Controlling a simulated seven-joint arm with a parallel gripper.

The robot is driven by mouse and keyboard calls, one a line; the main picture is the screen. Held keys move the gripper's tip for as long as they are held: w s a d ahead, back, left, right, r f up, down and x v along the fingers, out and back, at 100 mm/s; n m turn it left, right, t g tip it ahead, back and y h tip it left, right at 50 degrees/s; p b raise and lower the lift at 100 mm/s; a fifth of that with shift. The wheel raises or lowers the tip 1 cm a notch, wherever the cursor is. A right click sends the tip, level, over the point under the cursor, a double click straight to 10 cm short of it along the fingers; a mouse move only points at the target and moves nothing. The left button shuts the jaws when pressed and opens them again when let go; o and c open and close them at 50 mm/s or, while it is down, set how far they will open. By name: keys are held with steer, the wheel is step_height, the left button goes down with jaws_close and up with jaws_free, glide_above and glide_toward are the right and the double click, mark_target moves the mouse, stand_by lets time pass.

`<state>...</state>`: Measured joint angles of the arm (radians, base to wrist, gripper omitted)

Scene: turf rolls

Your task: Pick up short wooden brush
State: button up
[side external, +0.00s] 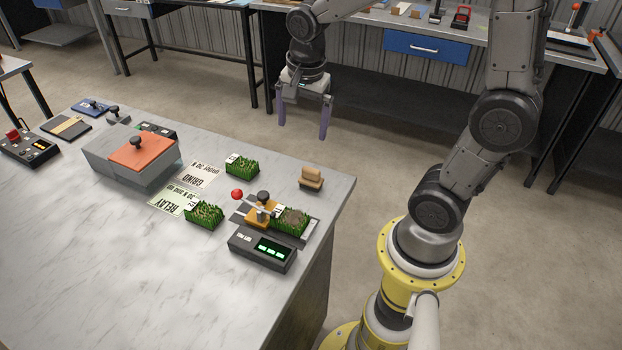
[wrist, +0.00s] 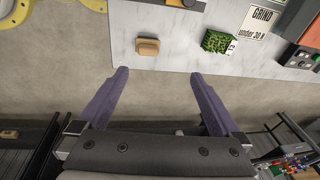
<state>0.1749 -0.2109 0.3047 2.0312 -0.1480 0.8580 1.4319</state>
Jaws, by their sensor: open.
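The short wooden brush (side external: 311,178) is a small tan block with a rounded top, lying on the marble table near its far right corner. In the wrist view the brush (wrist: 148,47) lies near the table edge, beyond my fingertips and a little left of the middle between them. My gripper (side external: 304,117) has two purple fingers pointing down. It is open and empty, past the far edge of the table and apart from the brush. In the wrist view my gripper (wrist: 157,74) shows its fingers spread wide with bare floor between them.
A grass turf piece (side external: 242,166) stands left of the brush. A second turf piece (side external: 204,215) and a device with a black knob and turf (side external: 290,222) stand nearer. A grey box with an orange lid (side external: 142,152) is further left. The near table area is clear.

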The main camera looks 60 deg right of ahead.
mark_target(311, 170)
steer(key=shift+m+g, duration=0.3)
steer(key=shift+g, duration=0.5)
steer(key=d+f, duration=0.1)
steer(key=f, duration=0.3)
steer(key=d+f, duration=0.1)
steer(key=f, duration=0.3)
steer(key=d+f, duration=0.1)
steer(key=f, duration=0.3)
steer(key=shift+f, duration=0.2)
steer(key=shift+d+f, duration=0.2)
steer(key=shift+f, duration=1.3)
steer(key=shift+d+f, duration=0.2)
steer(key=shift+f, duration=1.25)
steer(key=c, duration=1.4)
